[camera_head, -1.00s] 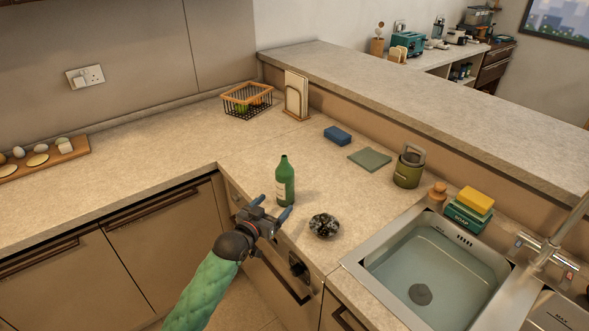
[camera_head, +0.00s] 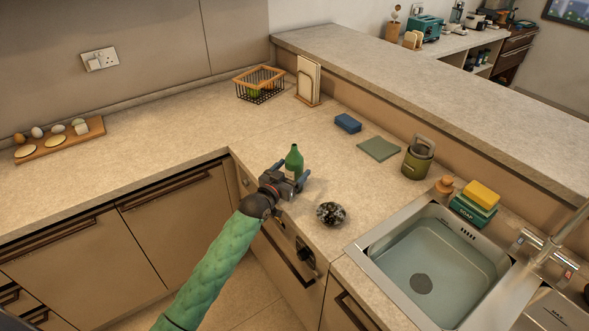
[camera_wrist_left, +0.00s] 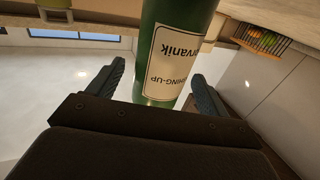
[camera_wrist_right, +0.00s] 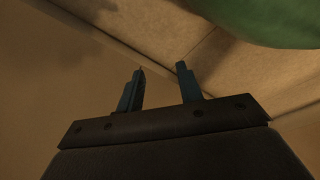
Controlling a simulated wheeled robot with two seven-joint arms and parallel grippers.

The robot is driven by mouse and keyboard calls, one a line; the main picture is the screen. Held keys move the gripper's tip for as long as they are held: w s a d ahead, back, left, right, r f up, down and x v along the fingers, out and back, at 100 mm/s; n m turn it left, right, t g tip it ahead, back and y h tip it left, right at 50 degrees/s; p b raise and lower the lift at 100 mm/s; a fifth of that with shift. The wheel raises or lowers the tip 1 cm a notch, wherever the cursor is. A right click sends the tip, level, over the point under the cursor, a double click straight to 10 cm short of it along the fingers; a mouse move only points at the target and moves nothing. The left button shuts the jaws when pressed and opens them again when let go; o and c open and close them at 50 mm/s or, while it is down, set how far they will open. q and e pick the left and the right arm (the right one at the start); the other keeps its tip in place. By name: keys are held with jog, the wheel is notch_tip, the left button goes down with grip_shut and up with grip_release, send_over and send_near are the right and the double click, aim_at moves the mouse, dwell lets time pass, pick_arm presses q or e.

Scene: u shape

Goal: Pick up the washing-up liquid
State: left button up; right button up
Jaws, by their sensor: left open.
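The washing-up liquid is a green bottle (camera_head: 294,158) standing upright on the counter near its front edge. Its lower part is hidden behind my left gripper (camera_head: 291,173) in the head view.
Further right are an olive canister (camera_head: 418,158), a green cloth (camera_head: 379,149), a blue sponge (camera_head: 348,123) and the sink (camera_head: 400,295). A wire basket (camera_head: 259,84) stands at the back. The left counter is mostly clear.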

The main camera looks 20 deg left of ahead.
pick_arm(q)
jog(key=shift+x, duration=0.8)
jog(key=c, duration=1.3)
pick_arm(e)
jog(key=shift+s+d+f, duration=0.15)
jog(key=shift+s, duration=0.35)
jog(key=shift+s+d+f, duration=0.1)
jog(key=shift+s+f, duration=0.05)
jog(key=shift+s, duration=0.3)
